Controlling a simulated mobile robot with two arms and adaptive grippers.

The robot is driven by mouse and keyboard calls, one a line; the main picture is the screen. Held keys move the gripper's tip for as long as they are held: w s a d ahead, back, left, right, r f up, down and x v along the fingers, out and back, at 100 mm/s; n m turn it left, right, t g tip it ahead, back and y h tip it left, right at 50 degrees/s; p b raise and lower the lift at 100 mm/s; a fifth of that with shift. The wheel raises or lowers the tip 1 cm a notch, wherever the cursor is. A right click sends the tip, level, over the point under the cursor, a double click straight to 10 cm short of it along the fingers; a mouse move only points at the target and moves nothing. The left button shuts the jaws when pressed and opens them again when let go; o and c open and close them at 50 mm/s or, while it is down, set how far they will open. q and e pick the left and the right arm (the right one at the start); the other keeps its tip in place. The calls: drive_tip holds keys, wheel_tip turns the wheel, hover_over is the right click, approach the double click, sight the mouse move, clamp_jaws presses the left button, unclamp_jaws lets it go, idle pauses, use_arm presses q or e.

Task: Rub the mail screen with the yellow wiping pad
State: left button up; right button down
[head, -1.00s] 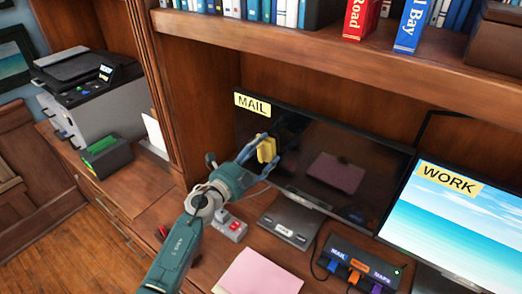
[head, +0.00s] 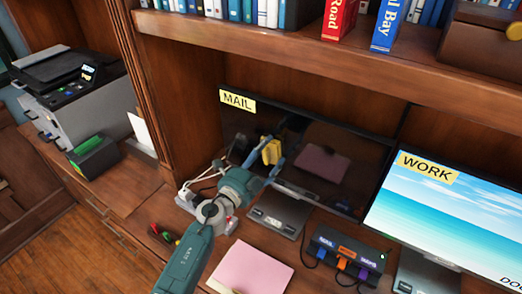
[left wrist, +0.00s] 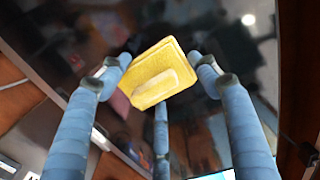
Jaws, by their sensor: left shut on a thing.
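The mail screen (head: 345,165) is a dark monitor with a yellow MAIL label (head: 237,102) at its top left corner. My left gripper (head: 267,160) is in front of the screen's left part. It is shut on the yellow wiping pad (head: 272,151), which faces the dark glass. In the left wrist view the pad (left wrist: 158,72) sits between the blue fingers, with its raised grip toward me. I cannot tell whether the pad touches the glass. My right gripper is not in view.
The lit WORK screen (head: 450,215) stands to the right. A cable hub (head: 348,253) with coloured plugs and a pink paper pad (head: 250,268) lie on the desk. A bookshelf (head: 270,40) overhangs above. A printer (head: 70,90) stands at the left.

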sight(254, 139)
use_arm(q)
drive_tip(key=shift+s+d+r+p, duration=0.1)
drive_tip(key=shift+s+d+p, duration=0.2)
drive_tip(key=shift+s+d, duration=0.4)
drive_tip(key=shift+s+d+r+p, duration=0.1)
drive_tip(key=shift+s+d+p, duration=0.25)
drive_tip(key=shift+d, duration=0.55)
drive_tip(key=shift+w+a+f, duration=0.2)
drive_tip(key=shift+a, duration=0.2)
drive_tip(key=shift+w+a+r+b, duration=0.1)
drive_tip(key=shift+w+a+b, duration=0.1)
drive_tip(key=shift+w+a, duration=0.5)
drive_tip(key=shift+w+a+b, duration=0.2)
drive_tip(key=shift+w+a, duration=0.25)
drive_tip(key=shift+a, duration=0.35)
drive_tip(key=shift+w+a+b, duration=0.3)
drive_tip(key=shift+w+a, duration=0.45)
drive_tip(key=shift+a, duration=0.3)
drive_tip(key=shift+w+a+b, duration=0.25)
drive_tip(key=shift+w+a, duration=0.5)
drive_tip(key=shift+a, duration=0.25)
drive_tip(key=shift+w+a, duration=0.35)
drive_tip(key=shift+a, duration=0.15)
drive_tip(key=shift+s, duration=0.1)
